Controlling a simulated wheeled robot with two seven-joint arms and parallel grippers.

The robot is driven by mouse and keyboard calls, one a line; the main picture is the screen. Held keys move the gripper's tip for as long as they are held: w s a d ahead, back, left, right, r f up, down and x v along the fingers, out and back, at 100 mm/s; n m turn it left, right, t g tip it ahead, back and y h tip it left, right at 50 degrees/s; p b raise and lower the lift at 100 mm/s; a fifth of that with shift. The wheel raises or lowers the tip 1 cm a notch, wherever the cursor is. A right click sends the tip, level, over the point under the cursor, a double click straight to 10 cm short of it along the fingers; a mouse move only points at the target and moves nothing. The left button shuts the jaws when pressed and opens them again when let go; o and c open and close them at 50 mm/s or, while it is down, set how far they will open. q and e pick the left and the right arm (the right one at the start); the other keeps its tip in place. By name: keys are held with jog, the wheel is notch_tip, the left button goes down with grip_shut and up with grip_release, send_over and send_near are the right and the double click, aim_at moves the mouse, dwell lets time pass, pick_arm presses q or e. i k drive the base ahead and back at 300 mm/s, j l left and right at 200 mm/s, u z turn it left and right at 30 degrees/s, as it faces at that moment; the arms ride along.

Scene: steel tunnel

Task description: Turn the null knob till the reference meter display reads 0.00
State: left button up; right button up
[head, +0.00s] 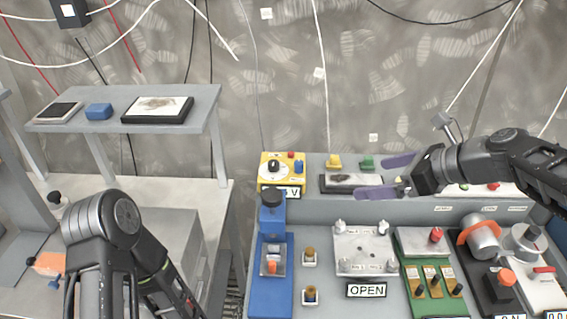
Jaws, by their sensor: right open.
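My right gripper (371,179) is open, its two fingers pointing left over the raised back shelf of the bench, with nothing visible between them. A partly cut-off display (556,315) at the bottom right corner seems to show zeros; its full reading is outside the picture. Above it, a grey round part with a dark knob (534,233) stands on the bench; I cannot tell whether this is the null knob. A yellow box (267,182) with a black dial has a small display (290,192) showing a V. My left arm enters at lower left; its gripper is out of view.
In front stand a blue device (275,295), a plate over an OPEN sign (366,290), green switches and an orange-banded cylinder (484,238).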

aim_at(299, 164)
jog(key=k+l, duration=0.2)
jog(key=l, duration=0.2)
jog(key=k+l, duration=0.2)
jog(key=l, duration=0.2)
jog(key=k+l, duration=0.2)
jog(key=l, duration=0.2)
